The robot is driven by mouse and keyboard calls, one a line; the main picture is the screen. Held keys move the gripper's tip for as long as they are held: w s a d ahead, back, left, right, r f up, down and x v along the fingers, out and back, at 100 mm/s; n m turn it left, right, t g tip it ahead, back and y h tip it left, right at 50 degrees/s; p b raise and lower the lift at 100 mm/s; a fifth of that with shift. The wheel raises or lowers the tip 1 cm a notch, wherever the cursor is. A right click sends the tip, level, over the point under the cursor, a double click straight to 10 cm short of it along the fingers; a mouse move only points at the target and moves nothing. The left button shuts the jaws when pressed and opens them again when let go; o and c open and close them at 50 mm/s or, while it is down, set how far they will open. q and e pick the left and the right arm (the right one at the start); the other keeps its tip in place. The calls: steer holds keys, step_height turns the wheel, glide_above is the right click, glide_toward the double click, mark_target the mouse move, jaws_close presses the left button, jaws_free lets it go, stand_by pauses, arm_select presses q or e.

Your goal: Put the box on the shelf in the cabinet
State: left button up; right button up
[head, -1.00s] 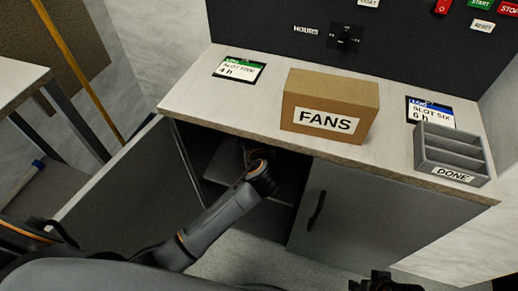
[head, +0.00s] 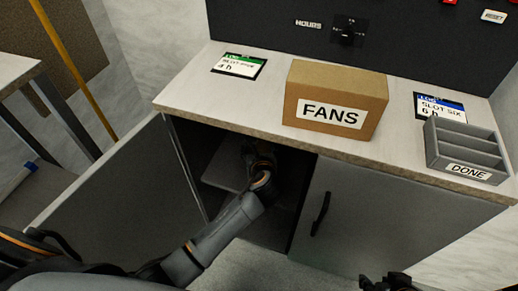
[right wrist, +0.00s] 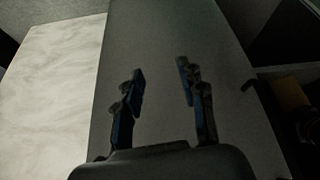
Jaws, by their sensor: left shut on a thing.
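A brown cardboard box (head: 336,99) with a white FANS label sits upright on the countertop (head: 240,118). No gripper touches it. Below it, the left cabinet door (head: 125,185) stands wide open, and the right door (head: 345,220) is shut. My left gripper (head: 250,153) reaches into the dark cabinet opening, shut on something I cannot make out. A pale flat surface (head: 222,172), perhaps the shelf, shows beside it inside the cabinet. My right gripper (head: 390,282) is at the bottom edge of the head view. In the right wrist view (right wrist: 160,92) its fingers are apart with nothing between them.
A grey DONE tray (head: 465,150) and two slot cards, one green-striped (head: 239,65) and one blue-striped (head: 440,107), lie on the countertop. A dark control panel (head: 280,35) rises behind. The shut door has a black handle (head: 321,213). A table (head: 18,75) stands at left.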

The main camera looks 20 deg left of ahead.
arm_select(q)
steer(key=shift+r, duration=0.1)
steer(key=o, duration=1.5)
steer(key=shift+c, duration=0.2)
